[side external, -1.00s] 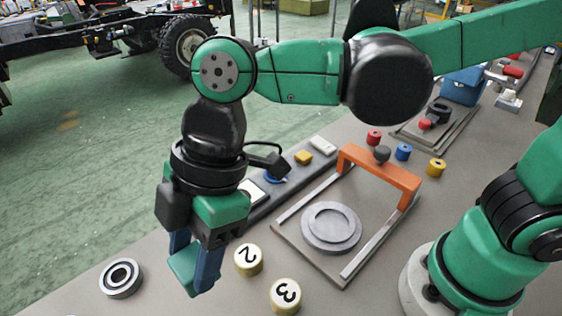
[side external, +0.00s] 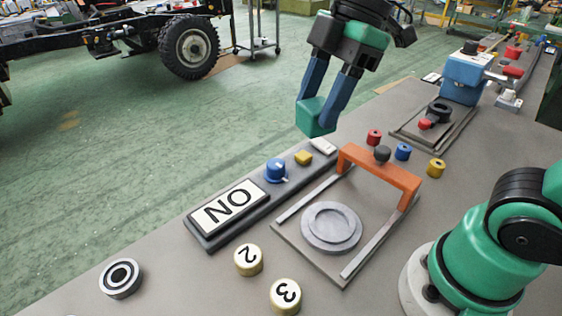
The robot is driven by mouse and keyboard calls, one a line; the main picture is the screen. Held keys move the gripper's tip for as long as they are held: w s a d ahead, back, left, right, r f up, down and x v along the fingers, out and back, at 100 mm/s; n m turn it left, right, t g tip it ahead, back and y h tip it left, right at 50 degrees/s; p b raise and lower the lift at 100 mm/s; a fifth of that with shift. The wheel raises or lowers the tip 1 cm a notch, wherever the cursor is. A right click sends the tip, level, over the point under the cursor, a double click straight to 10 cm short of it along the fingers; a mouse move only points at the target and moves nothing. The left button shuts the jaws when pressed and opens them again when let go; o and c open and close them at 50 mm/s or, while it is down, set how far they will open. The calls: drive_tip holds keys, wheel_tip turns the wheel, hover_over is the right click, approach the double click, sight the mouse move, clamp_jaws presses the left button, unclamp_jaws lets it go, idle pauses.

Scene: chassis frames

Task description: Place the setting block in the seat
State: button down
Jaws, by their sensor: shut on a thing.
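My gripper (side external: 322,103) has two blue fingers and is shut on a teal block (side external: 313,118), which I take as the setting block. It holds the block in the air, above and behind the panel's far end. A round grey stepped disc (side external: 331,227) with a shallow recess lies on a flat plate under an orange bridge (side external: 381,176). I cannot tell for certain whether this disc or another spot is the seat. The block is well apart from the disc, up and slightly left of it in the picture.
A dark panel (side external: 207,236) carries a lettered white plate (side external: 229,208), a blue knob (side external: 276,170) and a yellow button (side external: 303,158). Cylinders marked 2 (side external: 248,260) and 3 (side external: 285,296) and a bearing ring (side external: 121,279) stand in front. A blue machine (side external: 462,79) stands behind right.

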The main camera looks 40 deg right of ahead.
drive_tip(key=s+d+m, duration=0.1)
drive_tip(key=s+d, duration=0.1)
drive_tip(key=d, duration=0.2)
drive_tip(key=shift+t, duration=0.3)
wheel_tip(320, 180, down, 20)
drive_tip(key=shift+s+d+r, duration=0.1)
drive_tip(key=shift+s+d, duration=0.05)
idle(0.4)
drive_tip(key=shift+c, duration=1.7)
unclamp_jaws()
